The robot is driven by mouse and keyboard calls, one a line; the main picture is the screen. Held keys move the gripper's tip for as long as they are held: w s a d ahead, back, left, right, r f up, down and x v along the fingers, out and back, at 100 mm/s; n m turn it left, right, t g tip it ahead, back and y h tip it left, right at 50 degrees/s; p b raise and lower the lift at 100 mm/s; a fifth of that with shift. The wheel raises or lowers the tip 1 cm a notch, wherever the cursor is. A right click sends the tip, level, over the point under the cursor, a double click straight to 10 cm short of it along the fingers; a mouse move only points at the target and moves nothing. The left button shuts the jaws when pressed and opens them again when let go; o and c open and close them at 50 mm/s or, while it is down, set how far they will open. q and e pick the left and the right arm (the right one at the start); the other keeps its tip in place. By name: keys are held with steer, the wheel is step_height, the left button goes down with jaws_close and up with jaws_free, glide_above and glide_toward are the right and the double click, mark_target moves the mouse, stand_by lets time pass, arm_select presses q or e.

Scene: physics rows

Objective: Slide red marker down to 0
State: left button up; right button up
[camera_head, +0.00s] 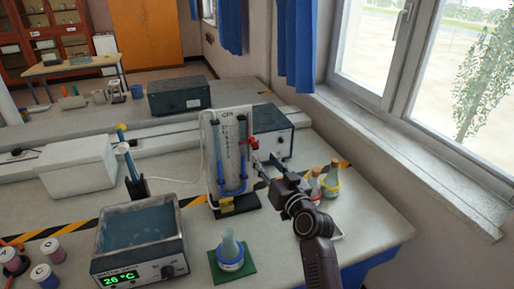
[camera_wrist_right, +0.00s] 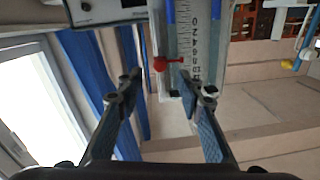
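The U-tube gauge board (camera_head: 241,122) stands upright on the bench, with blue liquid in its tube and a printed scale. The red marker (camera_head: 253,143) sits at the board's right edge; in the right wrist view the marker (camera_wrist_right: 161,64) has a round knob and a thin pointer across the scale (camera_wrist_right: 187,38). The 0 lies farther up that picture than the pointer; the exact reading is too small to tell. My right gripper (camera_head: 265,161) is in front of the marker, just below it in the head view. In the wrist view its fingers (camera_wrist_right: 166,95) are spread and empty, with the marker beyond them.
A water bath (camera_head: 140,226) with a green 26 °C display stands front left. A flask (camera_head: 230,252) stands on a green mat in front. More flasks (camera_head: 330,180) stand right of my arm. A dark box (camera_head: 273,130) is behind the board. The window wall bounds the right side.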

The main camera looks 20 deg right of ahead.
mark_target(255, 146)
steer(key=shift+w+a+r+p, duration=0.15)
steer(key=shift+w+p, duration=0.15)
steer(key=shift+w, duration=1.6)
steer(key=shift+w+a+p, duration=0.15)
steer(key=shift+w+p, duration=0.15)
steer(key=shift+w, duration=1.55)
jaws_close()
